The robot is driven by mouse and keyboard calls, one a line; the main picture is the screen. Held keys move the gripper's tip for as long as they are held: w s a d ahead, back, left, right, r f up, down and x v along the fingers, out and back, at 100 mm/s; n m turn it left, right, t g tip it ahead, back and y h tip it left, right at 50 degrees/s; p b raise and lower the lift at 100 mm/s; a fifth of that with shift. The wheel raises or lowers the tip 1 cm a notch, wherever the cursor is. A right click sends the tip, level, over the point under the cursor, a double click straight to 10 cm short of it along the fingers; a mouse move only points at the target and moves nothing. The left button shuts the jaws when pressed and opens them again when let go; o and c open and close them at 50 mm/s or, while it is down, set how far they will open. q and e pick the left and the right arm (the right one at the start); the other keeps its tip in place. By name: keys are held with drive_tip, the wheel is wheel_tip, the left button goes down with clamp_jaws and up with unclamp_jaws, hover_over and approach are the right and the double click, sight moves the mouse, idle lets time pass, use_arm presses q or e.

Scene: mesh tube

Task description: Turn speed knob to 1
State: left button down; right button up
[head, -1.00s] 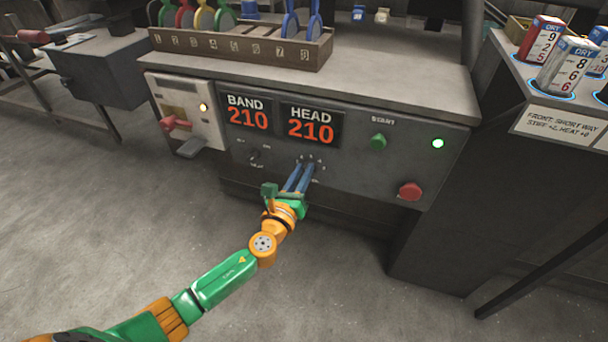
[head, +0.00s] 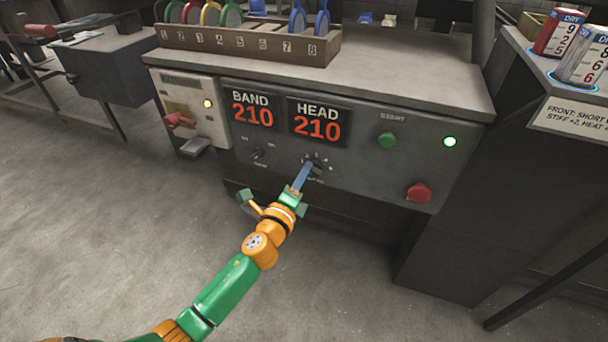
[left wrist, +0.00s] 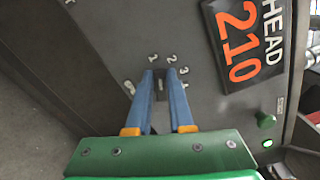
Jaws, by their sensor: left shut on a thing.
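The speed knob (left wrist: 161,86) is a small dark knob on the grey control panel (head: 370,165), below the HEAD display. White numbers from 1 upward stand in an arc around it in the left wrist view. My left gripper (head: 306,168) has its blue fingers at the knob. In the left wrist view the gripper (left wrist: 161,78) is shut on the knob, one finger on each side. The knob's pointer is too small and too hidden to read. My right gripper is not in view.
Another small knob (head: 258,154) sits to the left. A green START button (head: 387,140), a lit green lamp (head: 449,141) and a red button (head: 419,192) are to the right. BAND (head: 252,109) and HEAD (head: 318,122) displays read 210. The floor in front is clear.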

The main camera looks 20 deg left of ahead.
use_arm(q)
drive_tip(key=shift+f+n, duration=0.2)
drive_tip(key=shift+n, duration=0.8)
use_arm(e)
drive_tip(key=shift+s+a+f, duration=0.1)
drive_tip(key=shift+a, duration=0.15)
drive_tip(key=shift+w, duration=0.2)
use_arm(q)
drive_tip(key=c, duration=0.8)
unclamp_jaws()
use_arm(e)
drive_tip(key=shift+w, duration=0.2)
use_arm(q)
drive_tip(key=s, duration=0.7)
drive_tip(key=shift+a, duration=0.2)
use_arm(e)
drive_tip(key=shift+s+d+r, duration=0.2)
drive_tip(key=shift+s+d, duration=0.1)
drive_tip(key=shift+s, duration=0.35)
